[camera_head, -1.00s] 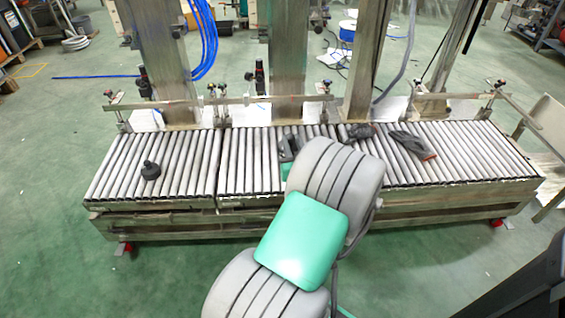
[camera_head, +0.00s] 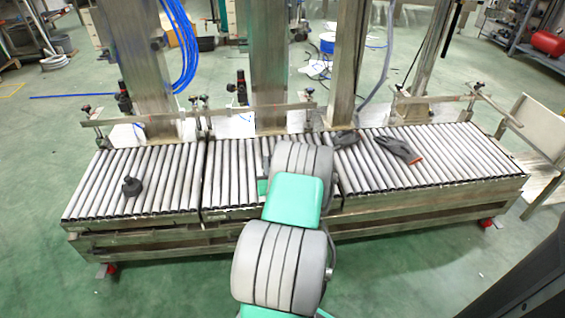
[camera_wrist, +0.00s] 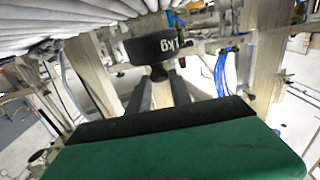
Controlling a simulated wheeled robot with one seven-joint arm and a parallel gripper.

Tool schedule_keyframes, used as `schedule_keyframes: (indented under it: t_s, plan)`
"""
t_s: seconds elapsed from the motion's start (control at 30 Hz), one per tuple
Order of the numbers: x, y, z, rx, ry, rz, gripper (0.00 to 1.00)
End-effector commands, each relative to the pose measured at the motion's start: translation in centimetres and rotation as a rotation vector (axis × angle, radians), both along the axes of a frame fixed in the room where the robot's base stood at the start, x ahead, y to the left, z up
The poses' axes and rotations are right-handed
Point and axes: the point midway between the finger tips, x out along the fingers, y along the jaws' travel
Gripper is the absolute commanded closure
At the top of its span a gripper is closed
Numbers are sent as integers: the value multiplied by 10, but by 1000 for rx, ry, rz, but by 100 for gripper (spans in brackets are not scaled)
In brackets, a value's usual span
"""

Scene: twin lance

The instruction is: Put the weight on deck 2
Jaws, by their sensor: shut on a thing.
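In the wrist view my gripper (camera_wrist: 160,80) is shut on the knob of a black weight (camera_wrist: 150,47) marked 1kg; the picture is upside down there. In the head view my arm hides the gripper and this weight, over the middle of the roller conveyor (camera_head: 235,172). Another black weight with a knob (camera_head: 132,188) stands upright on the left roller section (camera_head: 95,190). A gap divides the left section from the longer roller stretch to its right. No deck number is readable.
Metal posts (camera_head: 262,60) and a rail (camera_head: 230,112) stand along the back edge. The rollers at far right are clear.

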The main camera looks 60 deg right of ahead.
Motion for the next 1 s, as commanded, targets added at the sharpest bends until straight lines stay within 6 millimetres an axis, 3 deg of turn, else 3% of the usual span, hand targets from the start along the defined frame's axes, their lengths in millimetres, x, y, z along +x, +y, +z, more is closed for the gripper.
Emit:
schedule_keyframes:
  t_s: [0.27, 0.43, 0.83, 0.87, 1.0]
  plan:
    - [19, -6, -18, -8, -7, 0, 100]
    - [17, -6, -48, -7, -5, -2, 100]
    - [17, -6, -50, -8, -6, -2, 100]
    - [17, -5, -52, -2, -1, 0, 73]
    - [17, -5, -52, -2, -1, 0, 62]
